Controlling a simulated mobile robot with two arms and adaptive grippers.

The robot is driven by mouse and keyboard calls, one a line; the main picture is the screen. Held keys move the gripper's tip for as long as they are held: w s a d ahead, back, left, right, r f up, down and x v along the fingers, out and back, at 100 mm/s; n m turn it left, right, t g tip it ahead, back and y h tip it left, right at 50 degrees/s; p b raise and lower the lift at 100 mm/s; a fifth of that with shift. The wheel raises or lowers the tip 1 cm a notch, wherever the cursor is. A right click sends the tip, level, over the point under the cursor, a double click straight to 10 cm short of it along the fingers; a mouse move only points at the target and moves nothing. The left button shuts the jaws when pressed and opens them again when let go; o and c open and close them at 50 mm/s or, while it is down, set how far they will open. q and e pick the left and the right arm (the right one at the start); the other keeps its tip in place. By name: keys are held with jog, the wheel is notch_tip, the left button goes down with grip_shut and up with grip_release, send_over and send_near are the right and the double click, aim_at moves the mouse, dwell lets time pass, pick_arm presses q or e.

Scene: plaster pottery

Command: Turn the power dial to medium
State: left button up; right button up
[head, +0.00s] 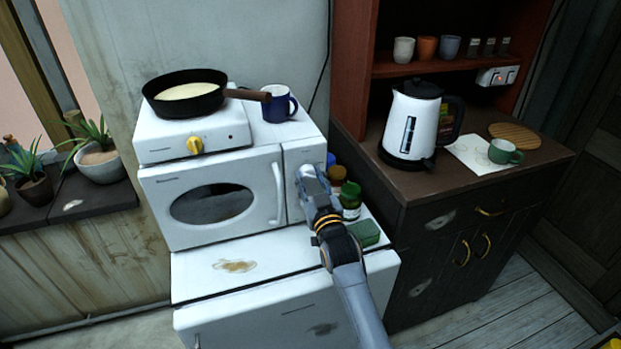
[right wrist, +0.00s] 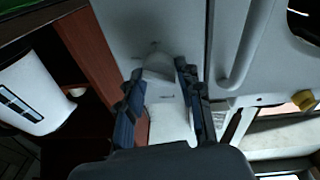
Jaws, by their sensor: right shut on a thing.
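The white microwave (head: 210,195) stands with its door shut, and its control panel is at the right of the door handle. My right gripper (head: 308,174) is at this panel, shut on a pale dial. In the right wrist view the dial (right wrist: 158,66) shows between the two dark fingers (right wrist: 158,80). The arm and gripper hide most of the dial in the head view, and I cannot read its setting. My left gripper is not in view.
A hot plate with a yellow knob (head: 194,145) and a pan (head: 187,93) stands on the microwave, beside a blue mug (head: 279,104). Jars (head: 350,200) and a green sponge (head: 364,233) are close to my right arm. A white kettle (head: 411,125) stands on the cabinet.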

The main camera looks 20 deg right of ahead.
jog(key=shift+m, duration=0.4)
jog(key=o, duration=1.2)
jog(key=s, duration=0.4)
jog(key=s+f, duration=0.1)
jog(key=s, duration=0.7)
jog(key=shift+a+f, duration=0.15)
